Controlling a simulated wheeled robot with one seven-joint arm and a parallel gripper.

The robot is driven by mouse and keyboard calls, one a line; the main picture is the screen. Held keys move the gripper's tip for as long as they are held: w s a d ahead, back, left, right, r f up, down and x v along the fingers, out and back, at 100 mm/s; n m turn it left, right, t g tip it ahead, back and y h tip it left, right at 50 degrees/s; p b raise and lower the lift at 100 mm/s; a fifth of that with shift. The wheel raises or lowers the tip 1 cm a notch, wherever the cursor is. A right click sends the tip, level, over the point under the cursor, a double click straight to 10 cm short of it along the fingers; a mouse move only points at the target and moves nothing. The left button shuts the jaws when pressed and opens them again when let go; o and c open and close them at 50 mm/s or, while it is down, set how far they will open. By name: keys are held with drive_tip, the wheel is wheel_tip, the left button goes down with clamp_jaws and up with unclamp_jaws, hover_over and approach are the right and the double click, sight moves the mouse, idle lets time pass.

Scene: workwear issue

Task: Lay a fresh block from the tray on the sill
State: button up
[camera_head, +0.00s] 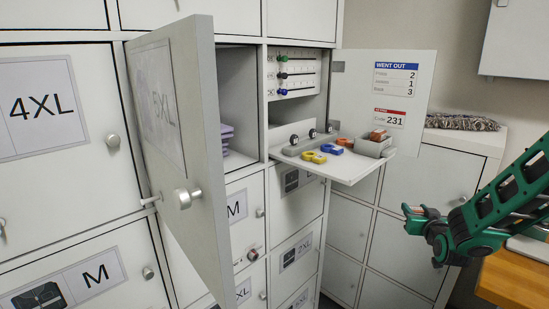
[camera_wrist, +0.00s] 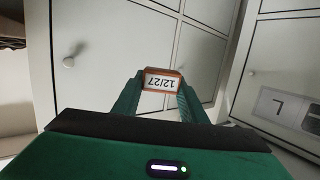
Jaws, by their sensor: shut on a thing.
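My gripper (camera_head: 422,222) is at the right of the head view, in front of the low lockers and apart from the shelf. In the wrist view my gripper (camera_wrist: 162,88) is shut on an orange-brown block (camera_wrist: 163,79) with a white label reading 12/27, upside down in the picture. A small grey tray (camera_head: 374,150) stands at the right end of a white fold-down shelf (camera_head: 352,172) and holds orange-brown blocks (camera_head: 377,134). I cannot tell which surface is the sill.
Yellow tags (camera_head: 314,157) and a blue tag (camera_head: 331,149) lie on the shelf. An open 5XL door (camera_head: 185,120) juts out at left. The compartment's open door (camera_head: 405,75) bears notices. A wooden surface (camera_head: 515,282) is at lower right. Space between shelf and gripper is free.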

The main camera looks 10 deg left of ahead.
drive_tip(key=shift+w+d, duration=0.2)
drive_tip(key=shift+w, duration=0.05)
drive_tip(key=shift+w+a, duration=0.1)
drive_tip(key=shift+a, duration=0.05)
drive_tip(key=shift+d, duration=0.45)
drive_tip(key=shift+a, duration=0.15)
